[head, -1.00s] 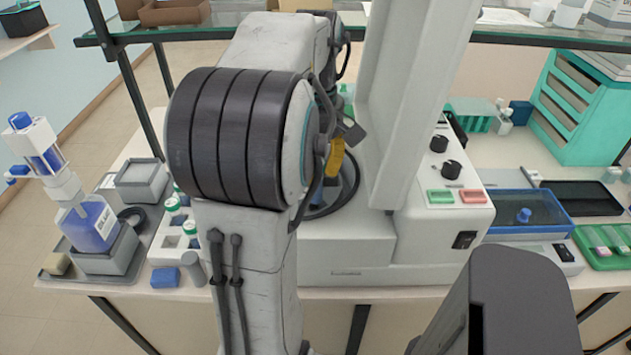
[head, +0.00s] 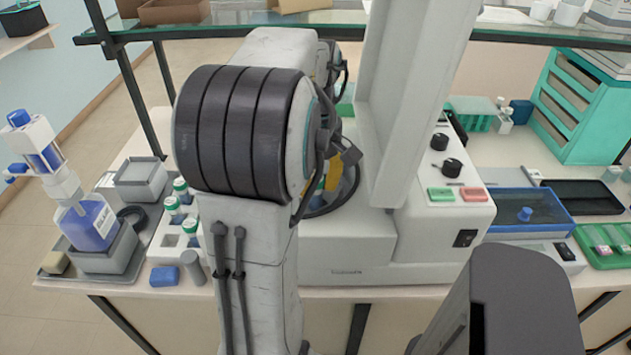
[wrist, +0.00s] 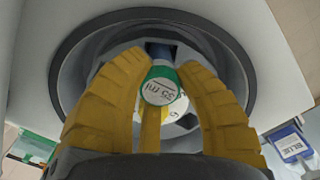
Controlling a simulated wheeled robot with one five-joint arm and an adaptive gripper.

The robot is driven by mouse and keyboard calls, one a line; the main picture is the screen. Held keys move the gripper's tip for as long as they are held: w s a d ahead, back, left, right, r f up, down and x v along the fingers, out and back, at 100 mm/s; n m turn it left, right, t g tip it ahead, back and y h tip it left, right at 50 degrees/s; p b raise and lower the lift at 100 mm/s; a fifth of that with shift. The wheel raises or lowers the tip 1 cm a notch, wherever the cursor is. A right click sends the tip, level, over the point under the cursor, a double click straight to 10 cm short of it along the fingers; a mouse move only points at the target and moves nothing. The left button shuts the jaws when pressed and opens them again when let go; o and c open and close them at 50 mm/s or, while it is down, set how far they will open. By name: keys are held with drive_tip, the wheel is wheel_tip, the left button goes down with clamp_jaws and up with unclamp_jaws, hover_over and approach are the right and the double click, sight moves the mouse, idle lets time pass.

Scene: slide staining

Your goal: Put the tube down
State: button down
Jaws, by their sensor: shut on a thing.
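A tube with a green cap and a pale, printed top (wrist: 158,90) is between the yellow fingers of my gripper (wrist: 163,62) in the wrist view. The fingers are shut on it near the cap. The tube's body is hidden below the cap. Under it is the round dark bowl of the centrifuge (wrist: 240,62), with a grey rotor partly showing. I cannot tell whether the tube is inside a rotor slot. In the head view the centrifuge (head: 345,255) stands with its lid (head: 405,100) raised, and a yellow finger (head: 334,170) shows at its bowl behind my arm.
A white rack (head: 165,250) with several green-capped tubes stands left of my arm. A blue-liquid bottle dispenser (head: 92,225) is at the far left. A blue tray (head: 530,210) and a green tray (head: 605,260) lie to the right. The raised lid stands close beside my gripper.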

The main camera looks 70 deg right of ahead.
drive_tip(key=shift+f, duration=0.4)
drive_tip(key=c, duration=0.9)
unclamp_jaws()
drive_tip(key=shift+c, duration=0.2)
drive_tip(key=shift+r, duration=0.1)
wheel_tip(320, 180, up, 13)
drive_tip(key=p, duration=0.2)
drive_tip(key=shift+p, duration=0.3)
drive_tip(key=w+a+f+n+t+h, duration=0.15)
drive_tip(key=w+a+f, duration=0.25)
drive_tip(key=w+a, duration=1.1)
drive_tip(key=s+a+f+t, duration=0.1)
drive_tip(key=a+f, duration=0.3)
drive_tip(key=a, duration=0.4)
drive_tip(key=s+a+f+n+t+y, duration=0.1)
drive_tip(key=a+f, duration=0.3)
drive_tip(key=a, duration=0.5)
drive_tip(key=shift+a, duration=0.3)
